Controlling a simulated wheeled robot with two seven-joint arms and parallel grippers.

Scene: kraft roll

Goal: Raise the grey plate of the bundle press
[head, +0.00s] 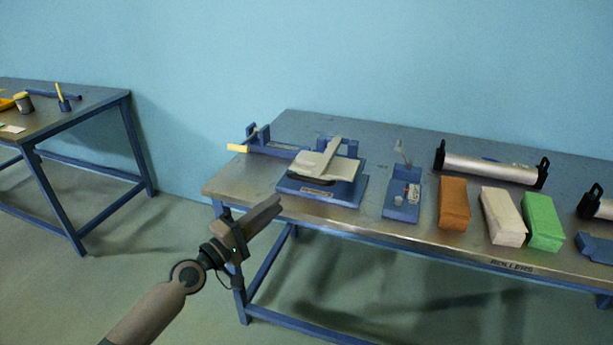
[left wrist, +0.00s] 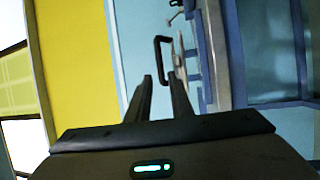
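The bundle press has a blue base (head: 320,194) near the left front of the workbench. Its grey plate (head: 322,167) lies over the base, with a pale bar on top and a dark part under its front edge. My left gripper (head: 276,203) is at the bench's front edge, left of and short of the press. In the left wrist view its two fingers (left wrist: 160,78) stand apart with nothing between them. A dark loop handle (left wrist: 157,46) shows beyond the fingertips, apart from them; what it joins is unclear. My right gripper is in neither view.
On the workbench (head: 225,184), a blue device with a yellow-ended lever (head: 238,148) stands behind left. A small blue stand (head: 402,203), orange (head: 454,204), white (head: 503,216) and green (head: 543,221) blocks, and a metal roller (head: 490,168) lie right. Another table (head: 95,97) stands left.

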